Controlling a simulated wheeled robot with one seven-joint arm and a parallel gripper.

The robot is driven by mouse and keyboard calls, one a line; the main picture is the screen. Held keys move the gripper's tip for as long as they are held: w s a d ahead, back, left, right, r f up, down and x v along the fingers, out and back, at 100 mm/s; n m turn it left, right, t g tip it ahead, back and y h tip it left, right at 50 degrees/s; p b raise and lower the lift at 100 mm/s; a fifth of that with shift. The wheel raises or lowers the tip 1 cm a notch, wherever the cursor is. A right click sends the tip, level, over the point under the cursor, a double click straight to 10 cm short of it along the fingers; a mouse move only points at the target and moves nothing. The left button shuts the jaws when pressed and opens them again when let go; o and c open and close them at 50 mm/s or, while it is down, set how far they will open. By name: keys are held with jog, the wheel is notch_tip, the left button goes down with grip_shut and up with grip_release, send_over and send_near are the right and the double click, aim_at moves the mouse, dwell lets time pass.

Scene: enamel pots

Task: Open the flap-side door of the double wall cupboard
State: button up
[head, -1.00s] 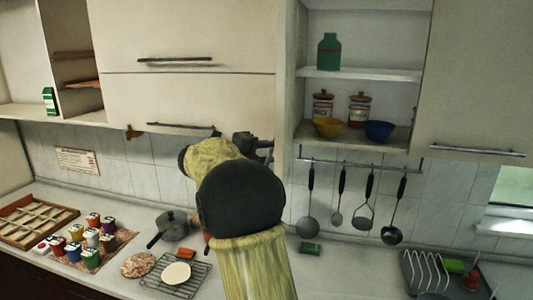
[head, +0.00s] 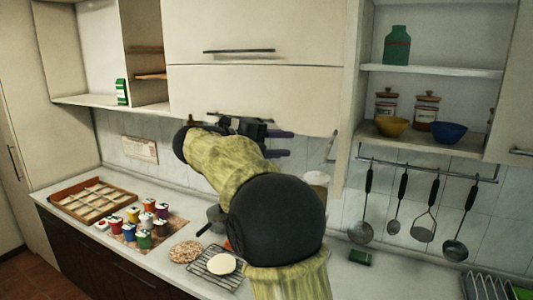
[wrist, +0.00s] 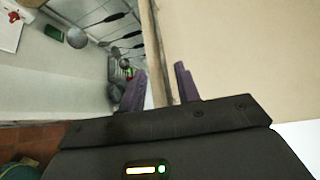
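The wall cupboard at centre has two stacked cream door panels. The upper panel (head: 300,72) has a visible dark bar handle (head: 239,51). The lower panel (head: 250,97) has its handle (head: 211,114) near the bottom edge, mostly hidden by my gripper. My gripper (head: 287,143) is in front of that bottom edge, its purple fingers pointing right. In the wrist view my gripper (wrist: 158,85) has its fingers apart with nothing held. A cream panel (wrist: 230,60) fills the right side there; its edge runs between the fingertips in the picture. I cannot tell whether they touch it.
Open shelves right of the cupboard hold a green bottle (head: 397,45), a yellow bowl (head: 391,127) and a blue bowl (head: 449,132). Utensils hang from a rail (head: 428,168) below. The counter holds a wire rack (head: 215,262), several small pots and a compartment tray (head: 65,207).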

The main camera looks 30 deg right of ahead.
jog(key=shift+a+r+b, duration=0.15)
jog(key=shift+a+b, duration=0.05)
jog(key=shift+a, duration=0.75)
jog(key=shift+a+r+b, duration=0.1)
jog(key=shift+a+b, duration=0.05)
jog(key=shift+a, duration=0.75)
